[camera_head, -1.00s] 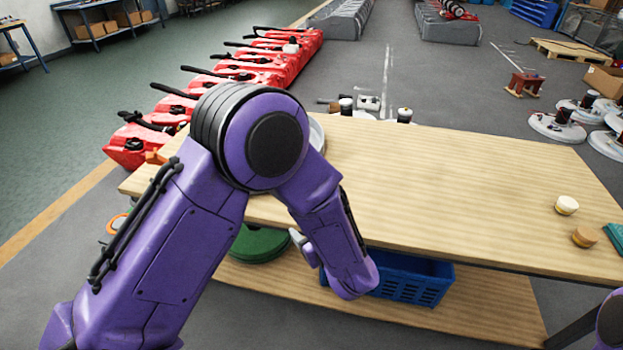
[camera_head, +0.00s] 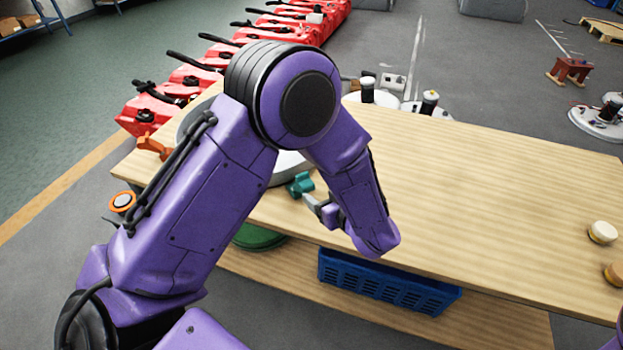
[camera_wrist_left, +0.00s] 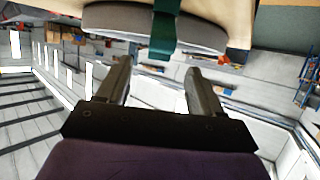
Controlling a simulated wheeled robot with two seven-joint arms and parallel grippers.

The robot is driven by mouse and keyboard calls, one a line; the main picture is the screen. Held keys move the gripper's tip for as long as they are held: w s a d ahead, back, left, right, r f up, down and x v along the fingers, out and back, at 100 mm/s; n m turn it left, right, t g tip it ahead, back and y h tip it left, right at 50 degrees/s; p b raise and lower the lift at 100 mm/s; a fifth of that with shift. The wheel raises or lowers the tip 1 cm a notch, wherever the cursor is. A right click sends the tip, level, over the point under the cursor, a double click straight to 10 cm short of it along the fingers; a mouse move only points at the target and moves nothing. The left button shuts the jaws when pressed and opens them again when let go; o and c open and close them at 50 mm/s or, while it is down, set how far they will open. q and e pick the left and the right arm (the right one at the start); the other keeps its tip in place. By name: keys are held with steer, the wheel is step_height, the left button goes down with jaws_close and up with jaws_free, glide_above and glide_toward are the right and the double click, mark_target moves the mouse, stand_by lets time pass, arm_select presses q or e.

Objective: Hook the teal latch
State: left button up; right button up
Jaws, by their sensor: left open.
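The teal latch (camera_head: 300,184) shows in the head view at the front left of the wooden table, beside the rim of a round grey-white tank (camera_head: 292,166). My arm hides most of the tank. My left gripper (camera_head: 311,202) is close to the latch, just on its near side. In the left wrist view the teal latch (camera_wrist_left: 164,32) hangs down in front of the tank's grey side (camera_wrist_left: 112,20). My left gripper (camera_wrist_left: 160,72) is open there, with its fingers apart and nothing between them. The latch lies beyond the fingertips. My right gripper is out of view.
The wooden table (camera_head: 480,210) is bare to the right, except for small round pieces (camera_head: 602,232) at its right end. An orange latch (camera_head: 153,147) shows at the left. A blue crate (camera_head: 388,283) sits on the lower shelf. Red tanks (camera_head: 150,108) line the floor behind.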

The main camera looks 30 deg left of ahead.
mark_target(307, 184)
arm_select(q)
steer(key=p+x, duration=0.1)
steer(key=x, duration=0.7)
steer(key=shift+s+a+f, duration=0.1)
jaws_close()
